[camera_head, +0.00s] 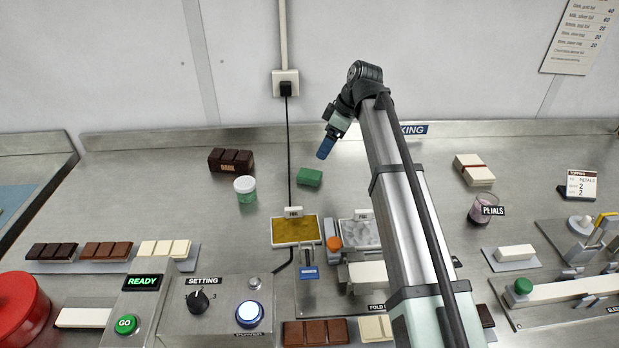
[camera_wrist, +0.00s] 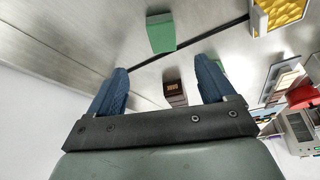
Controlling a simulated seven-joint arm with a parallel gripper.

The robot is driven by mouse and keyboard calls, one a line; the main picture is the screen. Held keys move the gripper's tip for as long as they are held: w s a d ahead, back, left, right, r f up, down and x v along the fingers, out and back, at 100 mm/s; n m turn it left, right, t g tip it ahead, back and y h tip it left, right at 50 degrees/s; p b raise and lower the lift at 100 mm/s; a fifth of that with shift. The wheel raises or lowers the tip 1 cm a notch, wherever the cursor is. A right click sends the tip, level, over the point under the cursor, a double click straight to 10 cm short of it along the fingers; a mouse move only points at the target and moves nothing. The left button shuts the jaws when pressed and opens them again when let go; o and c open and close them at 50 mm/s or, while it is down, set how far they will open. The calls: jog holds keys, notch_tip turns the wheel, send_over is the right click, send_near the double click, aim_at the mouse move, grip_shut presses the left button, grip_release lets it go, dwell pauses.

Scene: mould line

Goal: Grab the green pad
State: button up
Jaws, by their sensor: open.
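The green pad (camera_head: 309,177) is a small green block lying on the steel bench, just right of a black cable. In the wrist view the green pad (camera_wrist: 161,32) is ahead of the fingers, near the top middle. My gripper (camera_head: 325,147) is above the bench, to the right of the pad and farther back, apart from it. In the wrist view my gripper (camera_wrist: 160,80) has its two blue fingers spread wide with nothing held between them.
The black cable (camera_head: 289,150) runs close by. The bench behind is mostly clear.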

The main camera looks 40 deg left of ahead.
send_over(310, 174)
jog(key=w+d, duration=0.2)
jog(key=f, duration=0.6)
jog(key=shift+s, duration=0.2)
jog(key=shift+s+x, duration=0.1)
jog(key=shift+x, duration=1.25)
jog(key=shift+s+x, duration=0.15)
jog(key=shift+x, duration=1.15)
jog(key=shift+d, duration=0.1)
jog(key=c, duration=1.1)
